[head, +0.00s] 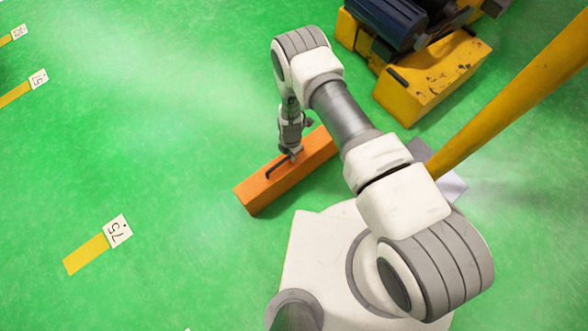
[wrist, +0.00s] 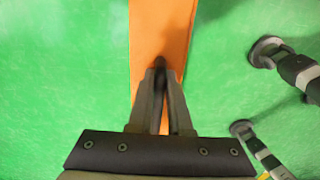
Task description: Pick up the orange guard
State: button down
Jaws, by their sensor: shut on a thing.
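The orange guard (head: 262,190) is a long orange block with a dark handle on its top. In the wrist view the guard (wrist: 160,30) runs upward from beneath my fingers. My gripper (head: 293,155) points down at the middle of the guard's top, at the handle. In the wrist view its fingers (wrist: 160,66) are close together at the tips. The fingers hide the part of the handle between them. I cannot tell whether the guard is clear of the floor.
A yellow machine base (head: 425,85) with a dark blue cylinder (head: 385,22) stands at the upper right. A yellow pole (head: 510,95) slants across the right side. Numbered yellow floor markers (head: 87,253) lie at the left. The green floor left of the guard is clear.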

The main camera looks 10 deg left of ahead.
jog(key=shift+r, duration=0.15)
dwell(0.4)
jog(key=shift+w+r+p, duration=0.1)
jog(key=shift+r+p, duration=0.9)
jog(key=shift+r, duration=0.9)
jog(key=shift+w+r, duration=0.2)
jog(key=w+d+r+p, duration=0.2)
jog(key=w+d+r, duration=0.4)
jog(key=w, duration=0.3)
jog(key=shift+w+r+p, duration=0.25)
jog(key=shift+r+p, duration=0.05)
jog(key=shift+p, duration=0.05)
